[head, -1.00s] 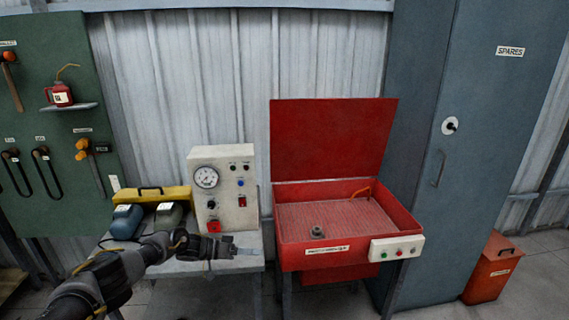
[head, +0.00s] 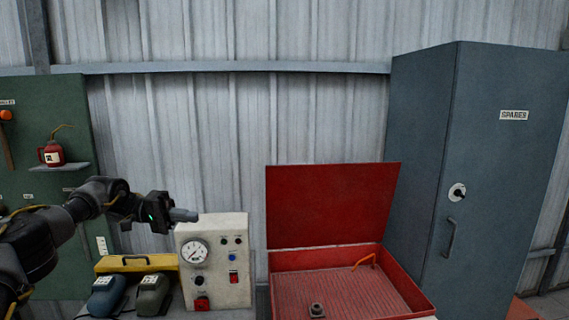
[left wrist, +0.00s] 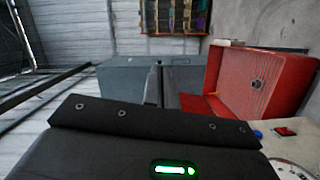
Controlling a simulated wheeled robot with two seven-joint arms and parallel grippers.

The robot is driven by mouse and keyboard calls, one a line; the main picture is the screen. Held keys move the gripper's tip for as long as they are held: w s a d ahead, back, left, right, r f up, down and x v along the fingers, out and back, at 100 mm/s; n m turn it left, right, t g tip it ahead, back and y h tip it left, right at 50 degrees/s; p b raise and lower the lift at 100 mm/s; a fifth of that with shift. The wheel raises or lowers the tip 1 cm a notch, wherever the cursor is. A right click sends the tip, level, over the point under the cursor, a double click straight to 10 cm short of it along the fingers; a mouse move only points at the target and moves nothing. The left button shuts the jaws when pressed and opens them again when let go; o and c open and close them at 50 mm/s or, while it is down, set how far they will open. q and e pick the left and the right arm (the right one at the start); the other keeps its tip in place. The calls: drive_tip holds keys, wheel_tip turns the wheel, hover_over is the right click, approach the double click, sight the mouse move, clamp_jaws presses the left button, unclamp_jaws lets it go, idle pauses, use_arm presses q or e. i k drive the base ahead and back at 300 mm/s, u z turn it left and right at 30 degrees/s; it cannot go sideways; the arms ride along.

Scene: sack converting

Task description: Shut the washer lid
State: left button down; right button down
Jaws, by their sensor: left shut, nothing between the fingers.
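The red parts washer (head: 345,287) stands right of centre in the head view. Its red lid (head: 332,205) stands open, upright and leaning slightly back near the wall. A small grey part and an orange spout show in the basin. My left gripper (head: 184,215) is shut and empty, raised above the gauge box and left of the lid, apart from it. In the left wrist view the washer basin (left wrist: 262,85) shows at the right, tipped on its side in the picture, and the gripper fingers (left wrist: 159,85) point past it. My right gripper is not in view.
A cream gauge box (head: 214,262) stands left of the washer, with a yellow case (head: 136,263) beside it. A grey spares cabinet (head: 480,180) stands close on the washer's right. A green tool board (head: 60,150) hangs at left. Air before the lid is clear.

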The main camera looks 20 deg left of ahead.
sight(319, 204)
drive_tip(key=i, duration=1.7)
